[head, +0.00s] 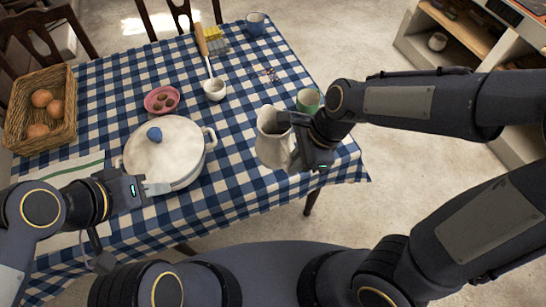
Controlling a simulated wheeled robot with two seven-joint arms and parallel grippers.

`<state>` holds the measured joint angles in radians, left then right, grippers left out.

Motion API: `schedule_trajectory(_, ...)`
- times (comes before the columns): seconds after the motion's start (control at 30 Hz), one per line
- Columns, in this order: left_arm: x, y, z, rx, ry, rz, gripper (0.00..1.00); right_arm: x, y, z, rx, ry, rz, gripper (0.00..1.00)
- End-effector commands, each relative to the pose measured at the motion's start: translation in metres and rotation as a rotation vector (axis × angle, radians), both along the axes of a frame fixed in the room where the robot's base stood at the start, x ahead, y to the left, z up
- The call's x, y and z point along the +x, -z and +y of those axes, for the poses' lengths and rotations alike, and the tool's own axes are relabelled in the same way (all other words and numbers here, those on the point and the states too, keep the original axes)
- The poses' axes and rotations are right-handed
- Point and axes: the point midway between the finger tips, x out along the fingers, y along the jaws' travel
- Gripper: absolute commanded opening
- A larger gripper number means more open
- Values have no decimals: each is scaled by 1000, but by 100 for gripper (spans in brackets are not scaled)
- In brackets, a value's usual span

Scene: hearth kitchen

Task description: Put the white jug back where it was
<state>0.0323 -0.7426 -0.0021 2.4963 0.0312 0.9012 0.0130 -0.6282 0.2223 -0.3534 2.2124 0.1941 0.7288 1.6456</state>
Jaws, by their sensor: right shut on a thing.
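The white jug (270,148) is at the right part of the checked table (240,192), near its front edge. It looks upright; I cannot tell whether its base touches the cloth. My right gripper (292,122) is shut on the jug at its right side, and the gripper hides part of it. My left gripper (158,188) is in front of the white pot (172,158) at the left. Its fingertips overlap the pot's lower front in the picture, and I cannot tell whether they touch it. No held thing shows in the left gripper.
A green mug (309,99) stands just behind the jug. A wicker basket (62,118) is at the left. Cloth between ladle and jug is clear.

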Motion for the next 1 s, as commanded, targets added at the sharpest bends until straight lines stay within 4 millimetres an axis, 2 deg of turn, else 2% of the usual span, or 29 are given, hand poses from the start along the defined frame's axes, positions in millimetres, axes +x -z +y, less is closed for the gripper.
schedule_trajectory(0.13,0,3,0,0,0,0,36,33,17,16,-2,1,0,0)
schedule_trajectory(0.23,0,8,0,0,0,0,36,45,39,22,-1,1,3,0)
schedule_trajectory(0.4,0,10,0,0,0,0,36,63,60,32,1,1,0,0)
schedule_trajectory(0.67,0,11,0,0,0,0,36,74,73,37,1,-1,-1,0)
schedule_trajectory(0.9,0,15,0,0,0,0,36,74,103,37,2,-1,-1,0)
schedule_trajectory(1.0,0,15,0,0,0,0,36,75,104,37,2,-1,-5,0)
